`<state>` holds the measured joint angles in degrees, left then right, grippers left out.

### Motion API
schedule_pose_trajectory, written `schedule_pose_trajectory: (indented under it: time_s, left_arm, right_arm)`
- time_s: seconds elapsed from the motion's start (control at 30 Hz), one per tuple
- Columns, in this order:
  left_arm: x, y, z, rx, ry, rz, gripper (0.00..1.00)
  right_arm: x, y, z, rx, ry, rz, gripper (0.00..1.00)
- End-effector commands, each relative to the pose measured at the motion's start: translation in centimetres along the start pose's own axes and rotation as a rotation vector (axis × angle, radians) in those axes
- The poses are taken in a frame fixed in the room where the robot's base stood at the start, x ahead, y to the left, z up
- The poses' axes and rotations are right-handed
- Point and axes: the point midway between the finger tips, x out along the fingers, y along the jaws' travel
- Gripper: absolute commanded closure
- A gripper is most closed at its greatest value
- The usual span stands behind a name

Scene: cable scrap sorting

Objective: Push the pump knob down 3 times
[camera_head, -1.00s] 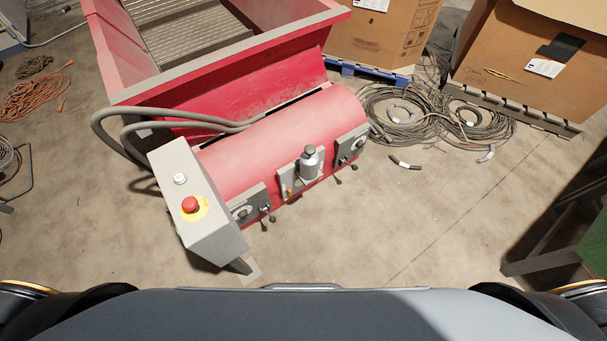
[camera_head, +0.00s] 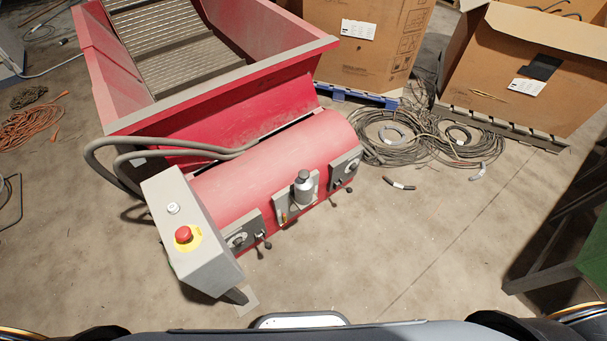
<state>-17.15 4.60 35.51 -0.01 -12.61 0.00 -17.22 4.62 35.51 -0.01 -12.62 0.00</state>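The pump knob (camera_head: 303,174) is a dark cap on top of a silver-grey cylindrical pump body (camera_head: 303,191). It stands upright on a grey plate at the front of the red machine's rounded cover (camera_head: 265,165). Nothing touches the knob. Neither of my grippers shows in the head view; only parts of my own body show along the bottom edge.
A grey control box (camera_head: 205,240) with a red emergency button (camera_head: 183,234) stands left of the pump. Levers flank the pump. Cable coils (camera_head: 420,135) lie behind right, near cardboard boxes (camera_head: 520,65). A green-and-dark structure (camera_head: 595,255) is at right. The floor in front is open.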

Motion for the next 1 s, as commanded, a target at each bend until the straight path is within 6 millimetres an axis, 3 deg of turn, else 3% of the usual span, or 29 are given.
schedule_pose_trajectory:
  time_s: [0.03,0.27,1.0]
  left_arm:
    - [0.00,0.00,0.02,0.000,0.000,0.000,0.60]
    - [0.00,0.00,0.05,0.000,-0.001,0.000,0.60]
    - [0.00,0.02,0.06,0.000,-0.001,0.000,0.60]
  right_arm:
    - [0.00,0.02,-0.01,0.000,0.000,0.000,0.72]
    - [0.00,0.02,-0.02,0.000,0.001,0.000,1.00]
    - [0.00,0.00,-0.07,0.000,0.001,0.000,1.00]
